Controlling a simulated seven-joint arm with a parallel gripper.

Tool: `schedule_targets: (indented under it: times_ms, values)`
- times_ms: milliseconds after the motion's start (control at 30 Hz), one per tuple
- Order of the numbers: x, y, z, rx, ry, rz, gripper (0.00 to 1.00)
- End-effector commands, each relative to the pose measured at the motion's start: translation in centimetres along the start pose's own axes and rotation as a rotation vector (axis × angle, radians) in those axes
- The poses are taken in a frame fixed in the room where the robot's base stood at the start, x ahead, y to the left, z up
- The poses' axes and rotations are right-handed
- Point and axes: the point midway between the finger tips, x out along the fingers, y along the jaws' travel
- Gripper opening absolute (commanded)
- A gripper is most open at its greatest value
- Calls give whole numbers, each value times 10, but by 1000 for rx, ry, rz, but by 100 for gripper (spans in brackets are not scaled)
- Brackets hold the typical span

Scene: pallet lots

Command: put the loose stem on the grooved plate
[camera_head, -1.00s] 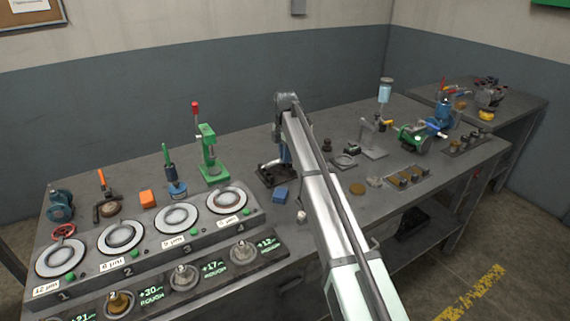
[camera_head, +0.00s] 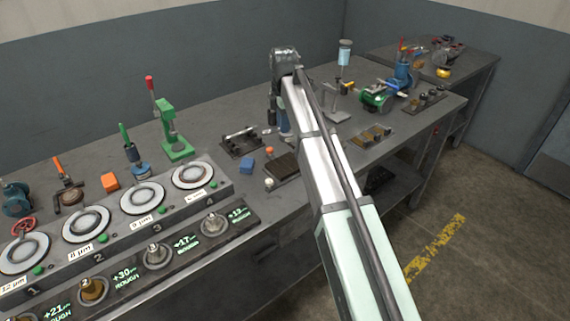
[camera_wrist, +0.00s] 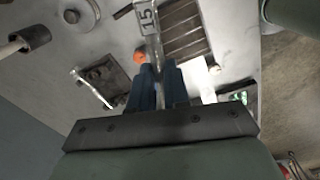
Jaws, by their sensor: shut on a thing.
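In the wrist view the two blue fingers of my gripper (camera_wrist: 159,85) are closed on a pale, slender stem (camera_wrist: 157,62). The stem is blurred, and its far end runs up towards a tag marked 15 (camera_wrist: 147,19); I cannot tell whether the two are joined. The dark grooved plate (camera_wrist: 186,34) lies on the bench beyond the fingers, with parallel grooves. In the head view the grooved plate (camera_head: 284,167) shows just left of my arm, and my gripper (camera_head: 285,127) hangs behind it over the bench. The stem cannot be made out there.
An orange knob (camera_head: 269,150) is at the plate's edge. A green press (camera_head: 173,130) is farther left. My arm hides some bench on the right.

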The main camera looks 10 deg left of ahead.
Motion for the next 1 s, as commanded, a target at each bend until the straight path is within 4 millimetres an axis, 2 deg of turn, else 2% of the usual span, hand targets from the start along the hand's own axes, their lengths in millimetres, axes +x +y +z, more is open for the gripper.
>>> schedule_targets:
  times_ms: [33, 133, 400, 633, 1000]
  values:
    - [3, -16, -3, 51, 0, -4, 0]
    - [6, -29, -4, 169, 1, -15, 0]
    - [6, -32, -5, 423, -3, -33, 0]
    - [11, -33, -5, 495, -4, -35, 0]
    - [63, -35, -5, 496, -4, -35, 0]
